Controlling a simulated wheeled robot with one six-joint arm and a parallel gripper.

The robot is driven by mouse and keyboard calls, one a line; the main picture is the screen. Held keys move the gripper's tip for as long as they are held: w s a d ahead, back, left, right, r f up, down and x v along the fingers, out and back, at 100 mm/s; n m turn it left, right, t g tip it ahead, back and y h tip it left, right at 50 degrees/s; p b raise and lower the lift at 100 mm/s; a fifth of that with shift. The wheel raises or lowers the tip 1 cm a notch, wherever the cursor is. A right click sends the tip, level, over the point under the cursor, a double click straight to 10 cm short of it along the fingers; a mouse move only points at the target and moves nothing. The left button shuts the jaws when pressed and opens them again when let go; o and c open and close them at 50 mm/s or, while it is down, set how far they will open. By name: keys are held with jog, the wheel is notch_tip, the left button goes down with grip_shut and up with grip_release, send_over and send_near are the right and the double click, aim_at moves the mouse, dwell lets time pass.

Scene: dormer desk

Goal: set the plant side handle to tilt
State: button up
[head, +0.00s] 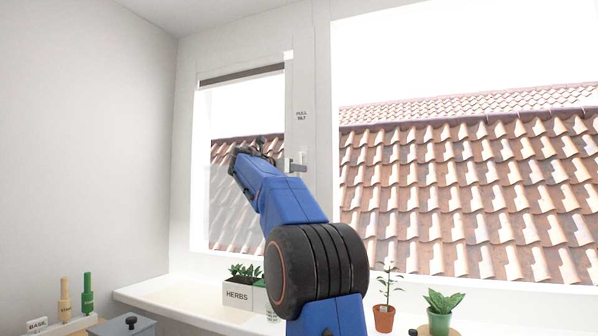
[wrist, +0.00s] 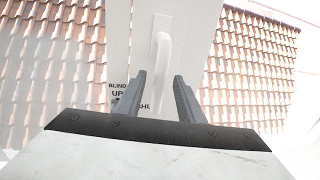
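My gripper (wrist: 160,76) is open in the wrist view, with its two grey fingers apart. A white window handle (wrist: 161,50) on the white frame shows beyond and between the fingertips; its lower end lies in the gap. I cannot tell whether the fingers touch it. In the head view my blue arm reaches up to the left window, and its dark end is in front of the glass. A grey lever-like handle (head: 297,167) sticks out from the post between the windows. I cannot tell whether it is the same handle.
The label on the post (head: 301,115) is hard to read. A black-lettered label with "BLIND UP" (wrist: 118,90) is partly hidden by the left finger. A herb box (head: 237,294) and two potted plants (head: 384,317), (head: 440,322) stand low by the sill. Tiled roofs show outside.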

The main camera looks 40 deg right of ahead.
jog(key=shift+w+d, duration=0.15)
jog(key=shift+d, duration=0.6)
jog(key=shift+w+d, duration=0.15)
jog(key=shift+d, duration=0.55)
grip_shut()
